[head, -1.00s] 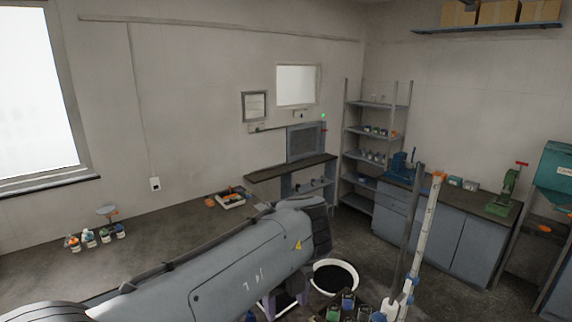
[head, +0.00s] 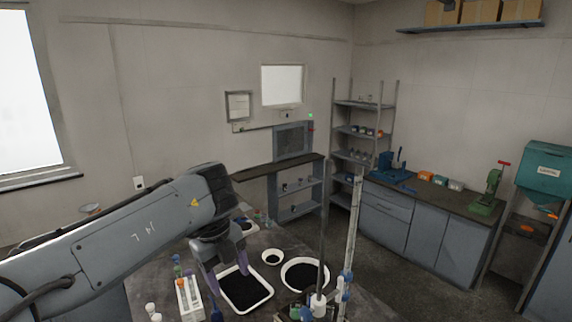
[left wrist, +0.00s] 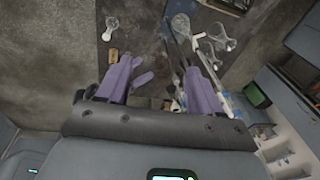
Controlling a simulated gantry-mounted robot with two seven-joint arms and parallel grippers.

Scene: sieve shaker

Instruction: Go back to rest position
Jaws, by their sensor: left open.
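My left arm comes in from the left in the head view, and its gripper (head: 228,278) points down over the near table. Its purple fingers are apart, with nothing seen between them. A white tray of dark material (head: 268,294) lies close beside and below the fingers; whether they touch it is unclear. In the left wrist view the two purple fingers (left wrist: 160,66) are also spread, with grey surface and small glassware beyond them. My right gripper is not in view.
A round white bowl of dark material (head: 326,284) and a small bowl (head: 271,257) stand beside the tray. A tube rack (head: 187,296) is left of the fingers. A tall pale upright column (head: 351,235) rises at the right. Floor beyond the table is clear.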

